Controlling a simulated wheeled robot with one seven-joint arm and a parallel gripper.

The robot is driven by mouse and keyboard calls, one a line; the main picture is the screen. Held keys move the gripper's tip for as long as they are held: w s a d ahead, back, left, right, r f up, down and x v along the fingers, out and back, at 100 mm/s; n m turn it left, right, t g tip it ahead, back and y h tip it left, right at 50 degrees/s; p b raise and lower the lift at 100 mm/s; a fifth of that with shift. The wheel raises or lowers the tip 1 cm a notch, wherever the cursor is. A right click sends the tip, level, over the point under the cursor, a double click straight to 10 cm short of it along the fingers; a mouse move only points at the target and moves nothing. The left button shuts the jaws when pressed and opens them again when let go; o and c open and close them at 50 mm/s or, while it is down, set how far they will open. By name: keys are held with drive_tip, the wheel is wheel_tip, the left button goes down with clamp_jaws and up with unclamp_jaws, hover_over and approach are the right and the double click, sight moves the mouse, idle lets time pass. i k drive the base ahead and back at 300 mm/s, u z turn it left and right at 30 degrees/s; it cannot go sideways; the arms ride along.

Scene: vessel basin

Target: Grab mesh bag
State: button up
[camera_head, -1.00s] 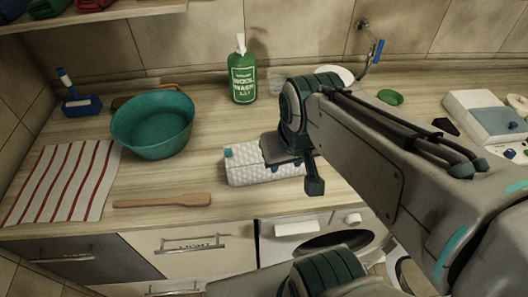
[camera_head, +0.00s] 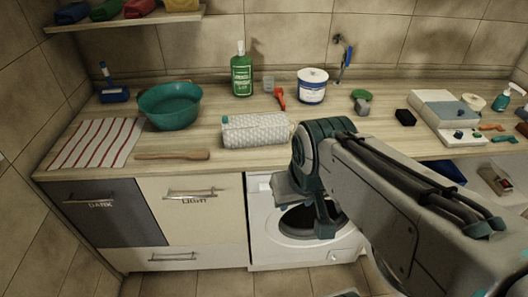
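A white, textured roll-shaped bundle (camera_head: 254,131) with a teal patch at its left end lies near the front edge of the counter; it looks like the mesh bag. My gripper (camera_head: 315,222) is in front of the counter, right of and nearer than the bundle, over the washing machine front. It is apart from the bundle. My arm hides part of the gripper, and the gap between the fingers is not clear. I see nothing held.
A teal basin (camera_head: 170,106), striped towel (camera_head: 97,143) and wooden stick (camera_head: 172,155) lie left. A green bottle (camera_head: 241,74) and white tub (camera_head: 312,86) stand behind. A washing machine (camera_head: 268,237) and drawers (camera_head: 190,210) are below. A white box (camera_head: 445,108) is right.

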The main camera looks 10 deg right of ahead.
sight(273, 128)
drive_tip(key=k, duration=0.65)
drive_tip(key=u, duration=0.75)
drive_tip(key=i, duration=1.8)
drive_tip(key=z, duration=1.1)
